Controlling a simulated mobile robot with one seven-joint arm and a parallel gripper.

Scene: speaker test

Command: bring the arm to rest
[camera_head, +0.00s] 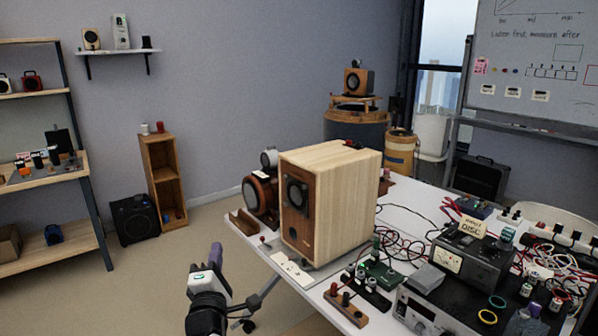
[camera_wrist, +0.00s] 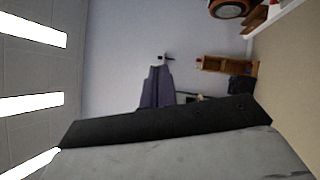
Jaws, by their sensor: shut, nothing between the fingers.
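My gripper (camera_head: 215,255) shows in the head view at the lower middle, in front of the near left edge of the white table. It is raised over the floor, apart from the table and the wooden speaker. Its purple-grey end points up, above the black wrist joint. In the wrist view, the purple-grey gripper end (camera_wrist: 157,85) stands out beyond a large dark and grey part of my own. It is shut and empty. Most of my arm is outside the head view.
A wooden speaker (camera_head: 330,203) stands on the white table (camera_head: 405,207), which is crowded with cables, boxes and meters at right. A shelf rack (camera_head: 45,172) stands at far left. A narrow wooden shelf (camera_head: 164,178) and black speaker (camera_head: 134,218) stand by the wall. Floor left of my gripper is clear.

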